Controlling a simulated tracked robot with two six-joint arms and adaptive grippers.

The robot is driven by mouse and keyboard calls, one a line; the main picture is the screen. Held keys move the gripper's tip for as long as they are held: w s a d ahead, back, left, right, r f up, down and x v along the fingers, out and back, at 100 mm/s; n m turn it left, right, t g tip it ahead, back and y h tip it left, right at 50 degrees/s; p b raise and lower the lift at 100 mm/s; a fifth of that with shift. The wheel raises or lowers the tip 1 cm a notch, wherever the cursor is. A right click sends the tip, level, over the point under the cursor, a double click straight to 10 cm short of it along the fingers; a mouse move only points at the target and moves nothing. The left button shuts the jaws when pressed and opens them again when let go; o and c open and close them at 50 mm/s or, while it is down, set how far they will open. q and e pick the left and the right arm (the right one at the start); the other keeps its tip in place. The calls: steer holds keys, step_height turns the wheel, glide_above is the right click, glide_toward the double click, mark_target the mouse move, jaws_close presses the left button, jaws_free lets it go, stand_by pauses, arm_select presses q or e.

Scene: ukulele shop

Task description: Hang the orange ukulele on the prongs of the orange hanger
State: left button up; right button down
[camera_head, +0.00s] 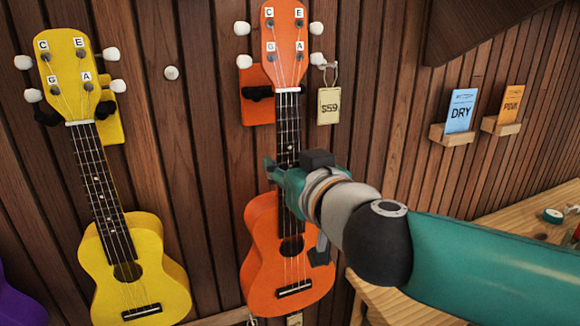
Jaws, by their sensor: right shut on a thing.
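The orange ukulele (262,245) is upright in front of the wall, its headstock marked C, E, G and A at the top. My right gripper (287,180) comes in from the right and is shut on its neck, just above the body. The orange hanger (256,108) is a plate on the wall behind the neck, just below the headstock. One dark prong shows left of the neck; the neck hides the hanger's right part. I cannot tell whether the ukulele touches the prongs. My left gripper is not in view.
A yellow ukulele (150,265) hangs on a yellow hanger (109,125) to the left. A $59 tag (328,106) hangs right of the orange neck. Small shelves hold a blue DRY card (460,110) and an orange card (509,103). A wooden counter (540,212) stands at lower right.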

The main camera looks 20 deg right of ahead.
steer(key=shift+w, duration=0.1)
steer(key=shift+w+b, duration=0.5)
steer(key=shift+w, duration=0.7)
steer(key=shift+w+a+b, duration=0.1)
steer(key=shift+w+b, duration=0.2)
steer(key=shift+w, duration=1.2)
step_height(320, 180, down, 2)
steer(key=b, duration=0.3)
steer(key=shift+w, duration=0.1)
